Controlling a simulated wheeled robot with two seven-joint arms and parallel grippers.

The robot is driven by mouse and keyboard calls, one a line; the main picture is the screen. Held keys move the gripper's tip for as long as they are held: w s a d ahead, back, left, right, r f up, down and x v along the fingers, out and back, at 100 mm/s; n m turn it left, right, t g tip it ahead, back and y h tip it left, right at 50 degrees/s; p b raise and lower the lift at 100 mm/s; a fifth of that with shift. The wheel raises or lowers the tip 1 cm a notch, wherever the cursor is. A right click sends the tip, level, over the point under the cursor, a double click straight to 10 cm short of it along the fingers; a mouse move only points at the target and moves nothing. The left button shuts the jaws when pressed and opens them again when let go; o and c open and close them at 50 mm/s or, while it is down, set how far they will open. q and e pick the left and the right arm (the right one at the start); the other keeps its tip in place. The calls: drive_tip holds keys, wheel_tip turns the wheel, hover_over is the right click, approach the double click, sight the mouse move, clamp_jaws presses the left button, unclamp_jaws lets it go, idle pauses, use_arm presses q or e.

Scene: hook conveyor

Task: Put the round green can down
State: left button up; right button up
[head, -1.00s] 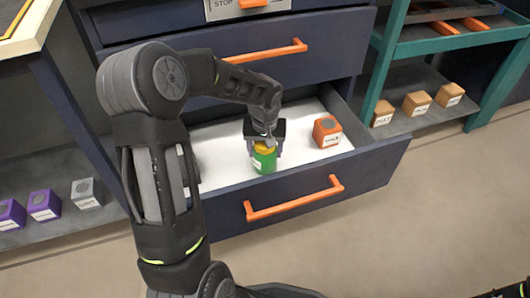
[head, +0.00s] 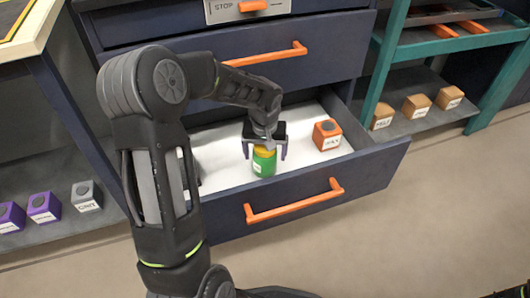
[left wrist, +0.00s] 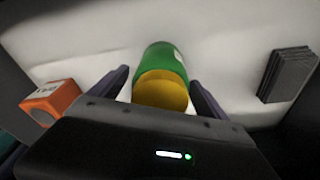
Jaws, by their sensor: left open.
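The round green can (head: 263,163) with a yellow top stands upright in the open drawer (head: 215,152), on its white floor. It also shows in the left wrist view (left wrist: 165,58), with the yellow top nearest the camera. My left gripper (head: 264,155) is right above and around the can's top, with its fingers open and apart from the can on both sides. In the left wrist view the two fingers (left wrist: 160,92) stand wide, with gaps beside the can.
An orange box (head: 327,134) with a label stands in the drawer to the right of the can. A stack of dark grey plates (left wrist: 288,74) lies at the other side in the wrist view. The drawer front has an orange handle (head: 294,199).

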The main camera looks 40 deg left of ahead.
use_arm(q)
drive_tip(key=r+p, duration=0.1)
drive_tip(key=r, duration=0.3)
drive_tip(key=s+r+p, duration=0.1)
drive_tip(key=r+p, duration=0.1)
drive_tip(key=r, duration=0.2)
drive_tip(key=d+r+p, duration=0.1)
drive_tip(key=r, duration=0.3)
drive_tip(key=shift+s, duration=0.25)
idle(1.0)
